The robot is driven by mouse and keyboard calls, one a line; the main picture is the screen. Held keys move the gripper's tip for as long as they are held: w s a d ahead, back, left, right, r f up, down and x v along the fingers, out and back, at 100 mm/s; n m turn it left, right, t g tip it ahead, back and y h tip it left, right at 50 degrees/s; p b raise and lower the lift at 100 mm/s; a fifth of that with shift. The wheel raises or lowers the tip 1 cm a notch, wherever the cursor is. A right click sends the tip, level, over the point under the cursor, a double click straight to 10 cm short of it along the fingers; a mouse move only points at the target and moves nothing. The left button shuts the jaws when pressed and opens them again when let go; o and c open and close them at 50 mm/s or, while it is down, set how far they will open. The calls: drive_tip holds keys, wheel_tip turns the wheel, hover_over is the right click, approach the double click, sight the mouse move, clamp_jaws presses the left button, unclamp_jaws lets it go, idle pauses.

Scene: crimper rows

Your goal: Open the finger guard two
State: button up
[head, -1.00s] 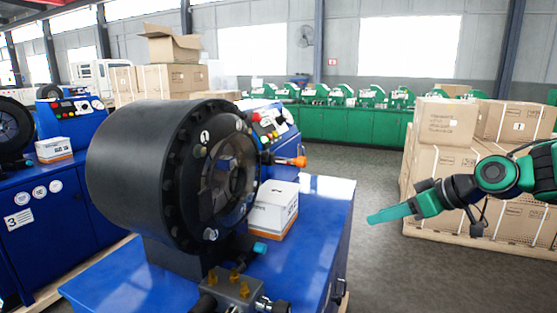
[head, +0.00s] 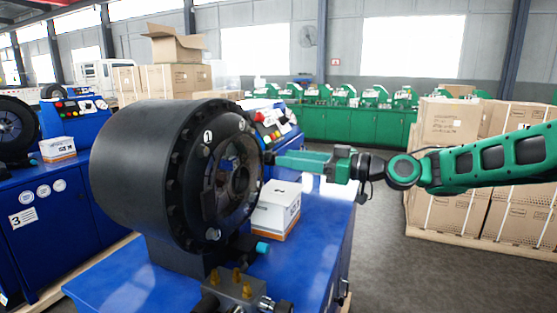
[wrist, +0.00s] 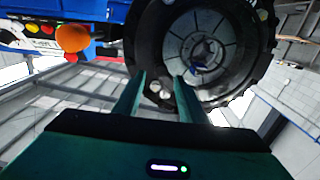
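The large black crimper head (head: 135,150) stands on the blue machine bench (head: 130,290). Its round front face carries a dark, see-through guard ring (head: 232,175) with a central opening. A small tab marked 1 (head: 208,137) sits on the upper left of the face. I cannot make out a clear number 2. My gripper (head: 274,158) reaches in from the right, with its tips by the upper right rim of the face. In the wrist view my gripper (wrist: 158,88) is open. Its two fingers are apart, and a dark tab with pale bolts (wrist: 160,91) shows between them. Contact cannot be told.
A control panel with coloured buttons (head: 272,125) stands behind the face. An orange knob (wrist: 73,38) shows near my gripper in the wrist view. A white box (head: 276,213) sits on the bench below my gripper. Stacked cartons (head: 448,122) stand at the right.

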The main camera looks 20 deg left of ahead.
sight(270, 156)
drive_tip(key=shift+w+a, duration=0.2)
drive_tip(key=shift+a, duration=1.9)
clamp_jaws()
